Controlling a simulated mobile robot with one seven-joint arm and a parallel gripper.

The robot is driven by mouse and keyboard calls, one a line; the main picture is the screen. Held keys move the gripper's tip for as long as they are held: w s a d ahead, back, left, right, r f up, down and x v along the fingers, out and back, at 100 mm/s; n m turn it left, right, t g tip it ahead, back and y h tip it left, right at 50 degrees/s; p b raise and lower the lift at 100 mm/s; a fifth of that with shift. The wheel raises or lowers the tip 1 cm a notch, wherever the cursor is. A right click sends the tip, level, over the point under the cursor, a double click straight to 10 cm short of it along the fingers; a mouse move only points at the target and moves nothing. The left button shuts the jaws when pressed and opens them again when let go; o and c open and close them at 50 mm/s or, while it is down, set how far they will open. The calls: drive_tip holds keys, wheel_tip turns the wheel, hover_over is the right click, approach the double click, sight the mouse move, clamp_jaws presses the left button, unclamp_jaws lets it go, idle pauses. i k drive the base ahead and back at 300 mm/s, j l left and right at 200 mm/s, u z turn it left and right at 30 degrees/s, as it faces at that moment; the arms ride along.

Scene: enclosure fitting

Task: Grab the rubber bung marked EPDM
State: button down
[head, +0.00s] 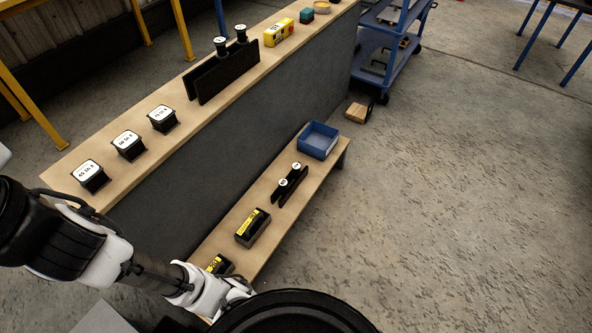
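No label reading EPDM can be made out. Two dark round pieces with white tops, possibly bungs, sit in a long black rack (228,75) on the upper bench: one on the left (220,44) and one on the right (241,31). Two smaller white-topped pieces sit in a low black rack (291,188) on the lower bench: a nearer one (283,183) and a farther one (296,167). Their markings are too small to read. My arm reaches in from the left toward the lower bench's near end. My gripper's fingers do not show.
Several black blocks with white labels (129,145) stand along the upper bench (185,123). Farther along are a yellow box (278,32) and a teal block (306,15). The lower bench (262,192) holds yellow-labelled black items (253,227) and an empty blue bin (318,140).

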sight(296, 171)
drive_tip(key=i+l+u, duration=0.25)
drive_tip(key=l, duration=0.35)
drive_tip(key=i+l+u, duration=0.25)
drive_tip(key=i+l, duration=0.15)
drive_tip(key=l, duration=0.3)
drive_tip(key=i+l+u, duration=0.15)
drive_tip(key=l, duration=0.2)
drive_tip(key=i+l, duration=0.1)
drive_tip(key=i, duration=0.4)
